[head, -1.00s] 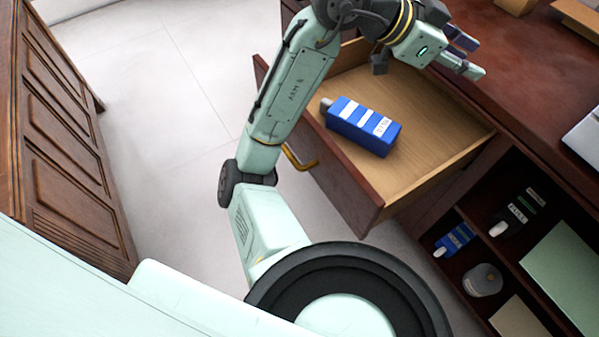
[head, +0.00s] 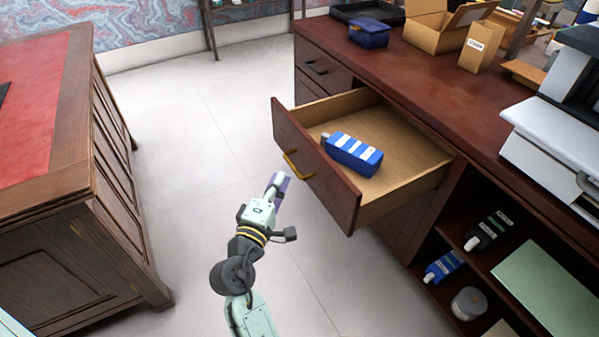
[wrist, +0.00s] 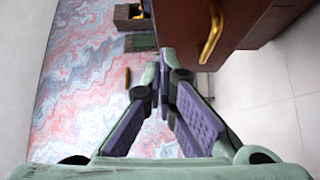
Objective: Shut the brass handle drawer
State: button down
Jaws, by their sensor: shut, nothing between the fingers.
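The drawer (head: 318,168) with the brass handle (head: 298,165) stands pulled out of the dark red cabinet. A blue bottle with white labels (head: 352,153) lies inside it. My gripper (head: 277,183) is outside the drawer, just in front of and below the handle in the head view. In the wrist view its fingers (wrist: 165,95) are together with nothing between them. The brass handle (wrist: 211,32) and drawer front (wrist: 184,28) show at the top there, beyond the fingertips and to the right. I cannot tell whether the fingers touch the drawer.
A wooden desk with a red top (head: 35,95) stands to the left, with pale floor (head: 215,130) between. Open shelves below the counter hold another blue bottle (head: 443,267) and a grey jar (head: 468,303). Cardboard boxes (head: 445,30) sit on the counter.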

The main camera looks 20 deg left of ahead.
notch_tip(320, 180, down, 2)
jog(key=s+n+y, duration=0.1)
jog(key=s, duration=0.2)
jog(key=p, duration=0.3)
send_near(305, 148)
jog(key=w+a, duration=0.2)
jog(key=a, duration=0.1)
jog(key=shift+w+d+r+g+p, duration=0.2)
jog(key=shift+w+d+p, duration=0.15)
jog(key=shift+w+d, duration=0.3)
jog(key=shift+w+d+r+g+p, duration=0.1)
jog(key=shift+w+d+g+p, duration=0.1)
jog(key=shift+w+d+p, duration=0.3)
jog(key=shift+w, duration=0.15)
